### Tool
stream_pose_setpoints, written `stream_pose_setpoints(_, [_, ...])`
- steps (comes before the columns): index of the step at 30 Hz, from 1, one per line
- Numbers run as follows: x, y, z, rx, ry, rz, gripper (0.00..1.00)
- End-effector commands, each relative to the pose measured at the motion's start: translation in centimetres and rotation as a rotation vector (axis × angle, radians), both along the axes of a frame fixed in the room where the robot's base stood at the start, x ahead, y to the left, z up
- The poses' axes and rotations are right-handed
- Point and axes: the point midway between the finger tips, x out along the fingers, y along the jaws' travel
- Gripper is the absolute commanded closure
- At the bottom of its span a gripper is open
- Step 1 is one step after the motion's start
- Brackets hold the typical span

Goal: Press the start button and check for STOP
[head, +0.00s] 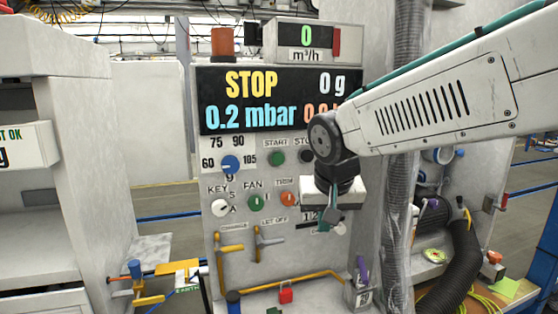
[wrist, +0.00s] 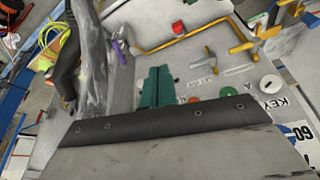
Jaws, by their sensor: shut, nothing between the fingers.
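The grey control panel (head: 215,172) stands upright in the middle of the head view. Its black display (head: 300,105) reads STOP in yellow at upper left, with 0 g and 0.2 mbar; an orange reading is partly hidden by my arm. The green start button (head: 276,158) sits under the START label, clear of my arm. A dark button (head: 305,156) is right of it, partly covered by my arm. My gripper (head: 333,217) is in front of the panel, lower and right of the start button. Its teal fingers (wrist: 157,88) are together and empty in the wrist view.
A blue knob (head: 230,164), white key knob (head: 221,207), green fan knob (head: 255,202) and orange trim knob (head: 288,199) are nearby. Yellow handles (head: 230,248) and a red padlock (head: 286,292) are lower. A grey wrapped column (head: 398,230) stands to the right.

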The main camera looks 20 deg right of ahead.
Motion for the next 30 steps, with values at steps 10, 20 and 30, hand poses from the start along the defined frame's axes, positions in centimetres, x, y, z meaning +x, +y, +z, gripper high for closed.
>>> stream_pose_setpoints(10, [11.4,1.7,6.3,0.206,-0.388,-0.292,1.00])
stream_pose_setpoints(20, [12.1,1.9,7.1,0.287,-0.442,-0.380,1.00])
stream_pose_setpoints(30, [12.6,1.9,7.0,0.284,-0.441,-0.378,1.00])
